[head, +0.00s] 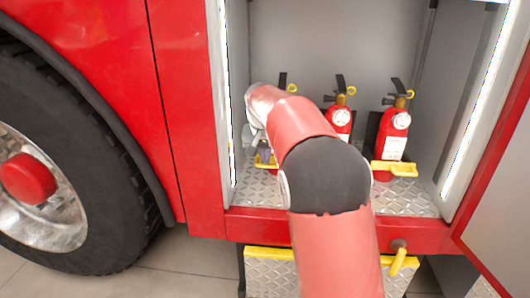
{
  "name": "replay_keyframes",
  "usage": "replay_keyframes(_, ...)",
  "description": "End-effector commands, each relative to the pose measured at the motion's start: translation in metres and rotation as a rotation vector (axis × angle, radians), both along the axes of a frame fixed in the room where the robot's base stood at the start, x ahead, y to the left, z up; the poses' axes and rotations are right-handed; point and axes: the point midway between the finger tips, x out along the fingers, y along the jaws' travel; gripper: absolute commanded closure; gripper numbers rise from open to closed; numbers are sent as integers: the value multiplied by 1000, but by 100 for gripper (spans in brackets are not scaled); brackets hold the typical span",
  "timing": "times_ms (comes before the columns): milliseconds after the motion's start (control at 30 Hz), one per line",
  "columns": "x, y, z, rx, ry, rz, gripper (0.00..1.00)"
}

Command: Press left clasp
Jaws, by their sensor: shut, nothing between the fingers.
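Three red fire extinguishers stand in a row in the open compartment. The left extinguisher is mostly hidden behind my arm; its black lever and yellow ring (289,85) show above it. A yellow piece of the left clasp (266,163) shows low at the left. My gripper (264,150), small and partly hidden by my arm, points down right by this clasp. It is shut and empty; I cannot tell whether it touches the clasp. The middle extinguisher (341,118) shows only its top, and its clasp is hidden. The right extinguisher (395,130) has its yellow clasp (393,168) across its front.
The compartment has a diamond-plate floor (412,197), a lit left side post (225,100) close to my arm, and a red front sill (260,224). An open door panel (500,190) stands at the right. A yellow-edged step (270,268) and a large wheel (75,150) lie outside.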

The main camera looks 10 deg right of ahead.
Motion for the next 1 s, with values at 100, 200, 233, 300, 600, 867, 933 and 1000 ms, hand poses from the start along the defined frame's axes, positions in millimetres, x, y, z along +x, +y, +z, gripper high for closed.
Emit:
replay_keyframes(100,0,0,0,0,0,0,100)
replay_keyframes(200,0,0,0,0,0,0,100)
replay_keyframes(233,0,0,0,0,0,0,100)
replay_keyframes(300,0,0,0,0,0,2,100)
replay_keyframes(600,-6,0,0,0,0,55,100)
replay_keyframes(867,-10,0,0,0,1,95,100)
replay_keyframes(933,-12,0,0,0,2,111,100)
replay_keyframes(1000,-14,-1,0,0,1,133,100)
